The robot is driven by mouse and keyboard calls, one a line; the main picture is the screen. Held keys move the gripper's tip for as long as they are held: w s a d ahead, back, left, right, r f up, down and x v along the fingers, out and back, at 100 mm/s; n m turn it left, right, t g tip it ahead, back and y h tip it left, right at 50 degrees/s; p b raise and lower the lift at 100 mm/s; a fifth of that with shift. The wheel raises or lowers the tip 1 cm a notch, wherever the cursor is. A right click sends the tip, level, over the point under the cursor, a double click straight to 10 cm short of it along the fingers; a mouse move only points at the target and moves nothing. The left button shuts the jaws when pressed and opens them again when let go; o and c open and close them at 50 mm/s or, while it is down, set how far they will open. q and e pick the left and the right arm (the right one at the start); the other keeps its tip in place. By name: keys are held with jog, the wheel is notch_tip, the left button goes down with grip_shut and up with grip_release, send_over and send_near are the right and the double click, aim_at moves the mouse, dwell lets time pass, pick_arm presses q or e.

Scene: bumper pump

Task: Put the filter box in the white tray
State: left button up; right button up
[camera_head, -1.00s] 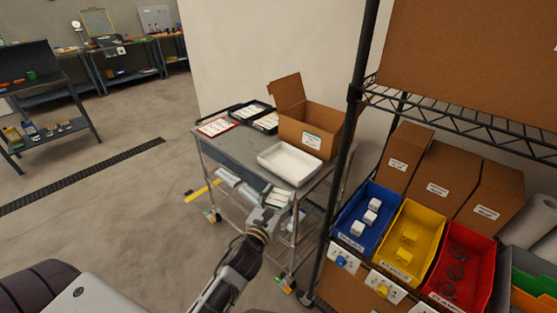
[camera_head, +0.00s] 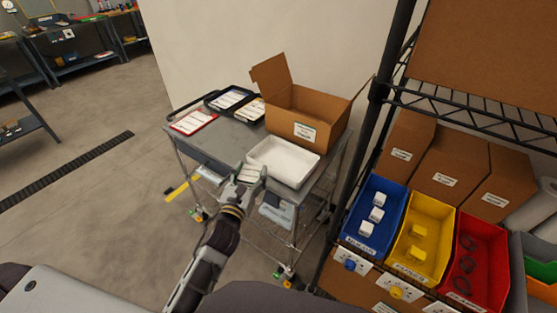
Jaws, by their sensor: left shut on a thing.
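The white tray (camera_head: 316,169) is on top of the grey cart, empty as far as I can see. My left gripper (camera_head: 248,176) is at the tray's near left corner in the picture, shut on a small pale box with darker bands, the filter box (camera_head: 249,173). The fingers hide part of the box. I cannot tell how high it is above the cart top. My right gripper is not in view.
An open cardboard box (camera_head: 305,131) stands behind the tray. A red-edged clipboard (camera_head: 194,122) and dark trays (camera_head: 228,100) lie to the left on the cart (camera_head: 212,148). A wire rack with blue (camera_head: 372,215), yellow and red bins stands at right.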

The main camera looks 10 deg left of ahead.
pick_arm(q)
jog(key=shift+w+a+r, duration=0.1)
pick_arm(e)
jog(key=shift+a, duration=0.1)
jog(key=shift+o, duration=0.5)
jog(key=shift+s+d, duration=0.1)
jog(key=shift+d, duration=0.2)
pick_arm(q)
jog(key=shift+r, duration=0.15)
